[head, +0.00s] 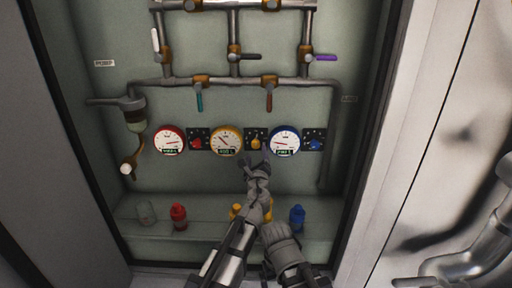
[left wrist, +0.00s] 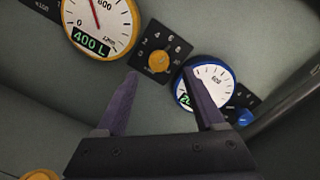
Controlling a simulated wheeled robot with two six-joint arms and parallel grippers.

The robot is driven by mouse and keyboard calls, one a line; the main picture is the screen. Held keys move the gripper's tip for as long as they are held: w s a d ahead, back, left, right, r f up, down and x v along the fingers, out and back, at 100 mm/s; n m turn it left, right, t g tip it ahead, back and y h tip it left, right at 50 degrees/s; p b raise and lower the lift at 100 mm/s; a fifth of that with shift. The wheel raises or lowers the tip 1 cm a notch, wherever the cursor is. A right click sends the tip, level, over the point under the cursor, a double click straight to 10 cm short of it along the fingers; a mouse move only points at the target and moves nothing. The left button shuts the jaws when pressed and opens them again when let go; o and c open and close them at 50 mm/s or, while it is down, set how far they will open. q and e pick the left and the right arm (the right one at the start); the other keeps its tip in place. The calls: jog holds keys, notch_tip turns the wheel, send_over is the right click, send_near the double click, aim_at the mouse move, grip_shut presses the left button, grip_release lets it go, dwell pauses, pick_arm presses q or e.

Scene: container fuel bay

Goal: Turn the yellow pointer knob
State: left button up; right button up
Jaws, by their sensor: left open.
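The yellow pointer knob (head: 255,143) sits on a black square dial plate between the yellow-rimmed gauge and the blue-rimmed gauge on the back panel. In the left wrist view the knob (left wrist: 158,61) is round and yellow, with numbers around it on its plate. My left gripper (head: 256,162) is just below the knob in the head view. In the left wrist view its two dark fingers (left wrist: 162,73) are spread apart, with the knob showing between and beyond their tips. Nothing is between the fingers, and no contact shows. I cannot make out my right gripper.
A red-rimmed gauge (head: 169,141), yellow-rimmed gauge (head: 226,139) and blue-rimmed gauge (head: 284,140) line the panel, with a red knob (head: 197,141) and a blue knob (head: 315,144). Pipes with valve levers run above. A red bottle (head: 179,216) and a blue bottle (head: 297,217) stand on the ledge below.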

aim_at(256, 145)
pick_arm(q)
jog(key=w, duration=0.7)
jog(key=shift+w+a, duration=0.2)
jog(key=shift+w, duration=0.05)
grip_shut()
dwell(0.3)
